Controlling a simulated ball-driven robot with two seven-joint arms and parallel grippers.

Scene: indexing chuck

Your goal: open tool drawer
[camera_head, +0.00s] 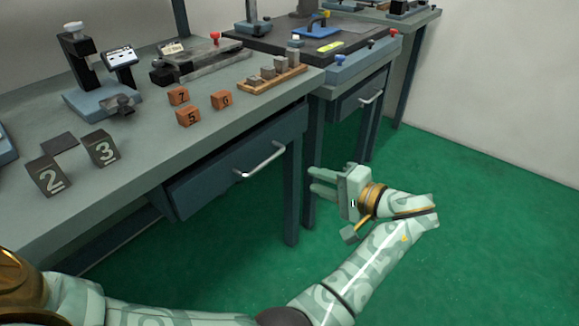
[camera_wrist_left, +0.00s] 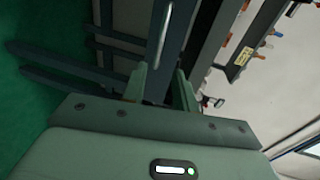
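A blue-grey drawer (camera_head: 213,181) with a silver bar handle (camera_head: 260,162) sits under the near workbench and looks shut. A second drawer (camera_head: 351,99) with a similar handle (camera_head: 371,97) is under the bench behind it, also looking shut. The frames do not mark which is the tool drawer. My left gripper (camera_head: 316,182) is open and empty, to the right of the near handle and apart from it. In the left wrist view its fingers (camera_wrist_left: 160,84) are spread, with a drawer handle (camera_wrist_left: 166,20) beyond them. My right gripper is not in view.
The near bench top (camera_head: 190,140) carries numbered blocks (camera_head: 103,149), orange cubes (camera_head: 188,117), a wooden block rack (camera_head: 272,80) and gauges. A bench leg (camera_head: 291,195) stands close to my left gripper. The green floor (camera_head: 490,230) at right is clear.

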